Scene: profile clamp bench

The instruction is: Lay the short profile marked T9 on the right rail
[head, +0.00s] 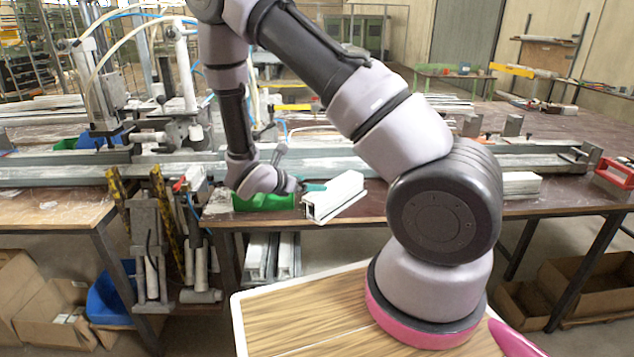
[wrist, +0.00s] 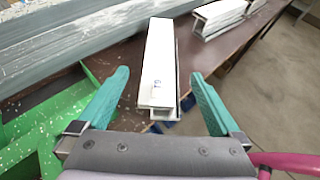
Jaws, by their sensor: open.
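The short white profile marked T9 (wrist: 158,62) lies on the brown bench, its near end between and just ahead of my fingertips in the wrist view. The mark shows near that end. In the head view the same profile (head: 336,193) lies near the bench's front edge. My gripper (wrist: 160,90) has green fingers spread wide, one on each side of the profile, and holds nothing. In the head view my gripper (head: 311,187) is at the profile's left end, partly hidden. The right rail (head: 535,162) runs along the bench behind my arm, which covers part of it.
A green bin (head: 265,202) is beside my gripper, left of the profile. More white profiles (head: 521,184) lie on the bench to the right. A clamp machine (head: 105,95) stands at the left. A red-framed item (head: 614,173) sits at the far right.

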